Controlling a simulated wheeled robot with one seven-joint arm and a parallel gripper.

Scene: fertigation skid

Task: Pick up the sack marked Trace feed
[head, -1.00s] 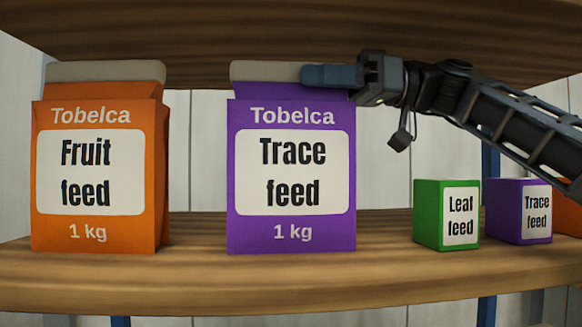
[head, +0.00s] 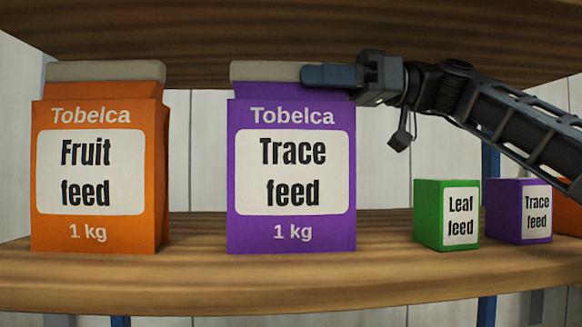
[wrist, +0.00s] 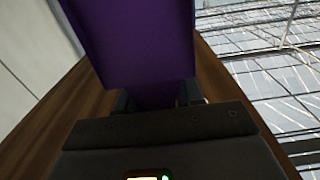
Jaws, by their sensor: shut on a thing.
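The purple sack marked Trace feed (head: 292,220) stands upright on the wooden shelf, with a pale folded top strip (head: 265,72). My gripper (head: 325,76) reaches in from the right and is shut on the top right end of this sack. In the wrist view the purple sack (wrist: 135,45) fills the upper middle, and my gripper's fingers (wrist: 157,98) sit on either side of it. The sack's base appears to rest on the shelf. The far finger is hidden in the head view.
An orange Fruit feed sack (head: 98,225) stands to the left with a gap between. To the right are a green Leaf feed box (head: 428,215), a small purple Trace feed box (head: 505,212) and an orange item (head: 568,220). An upper shelf (head: 200,35) hangs close above the sack and gripper.

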